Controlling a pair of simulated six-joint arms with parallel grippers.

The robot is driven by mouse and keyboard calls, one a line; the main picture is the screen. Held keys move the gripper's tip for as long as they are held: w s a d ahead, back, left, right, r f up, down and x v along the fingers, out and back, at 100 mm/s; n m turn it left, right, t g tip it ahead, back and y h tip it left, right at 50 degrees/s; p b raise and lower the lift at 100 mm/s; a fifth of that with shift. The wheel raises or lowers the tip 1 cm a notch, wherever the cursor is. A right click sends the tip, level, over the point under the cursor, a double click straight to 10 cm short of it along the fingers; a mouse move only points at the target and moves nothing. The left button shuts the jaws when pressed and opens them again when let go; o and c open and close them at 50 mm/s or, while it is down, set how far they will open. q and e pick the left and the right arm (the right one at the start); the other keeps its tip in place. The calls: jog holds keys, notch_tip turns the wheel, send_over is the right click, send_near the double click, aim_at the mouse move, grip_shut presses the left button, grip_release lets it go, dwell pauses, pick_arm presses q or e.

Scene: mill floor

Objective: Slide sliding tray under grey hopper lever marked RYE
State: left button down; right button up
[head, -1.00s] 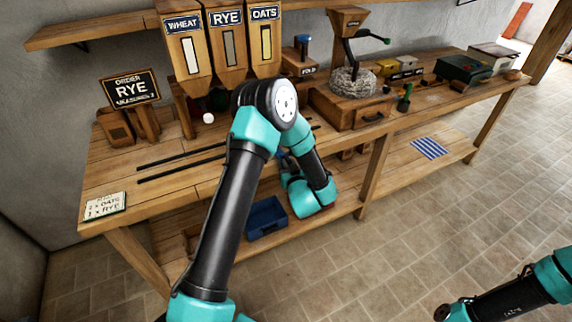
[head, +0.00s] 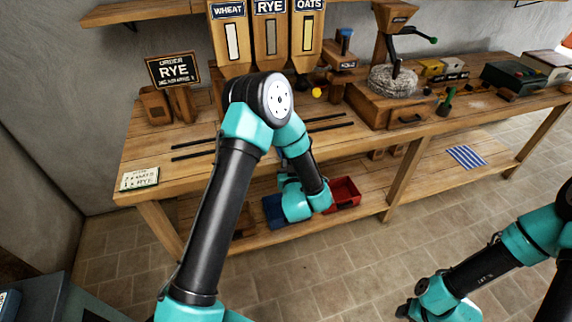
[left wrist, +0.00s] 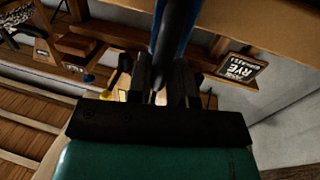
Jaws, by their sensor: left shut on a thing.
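The RYE hopper (head: 270,38) hangs between the WHEAT hopper (head: 230,35) and the OATS hopper (head: 306,35). Its lever and outlet are hidden behind my left arm. My left gripper (left wrist: 163,95) is shut on a narrow blue-edged part, apparently the sliding tray (left wrist: 176,28). Only this part shows, in the left wrist view. In the head view the left gripper is hidden behind its own arm, near the bench's front edge. My right gripper (head: 407,311) is low at the bottom, over the floor, apart from the bench; its finger opening is unclear.
Dark rails (head: 195,155) run along the bench top (head: 150,150), passing behind my left arm. A blue bin (head: 272,212) and a red bin (head: 343,192) sit on the lower shelf. A millstone (head: 392,80) stands right.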

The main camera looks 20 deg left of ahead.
pick_arm(q)
jog(key=c, duration=1.1)
grip_release()
jog(key=v, duration=1.7)
jog(key=shift+s+d, duration=0.15)
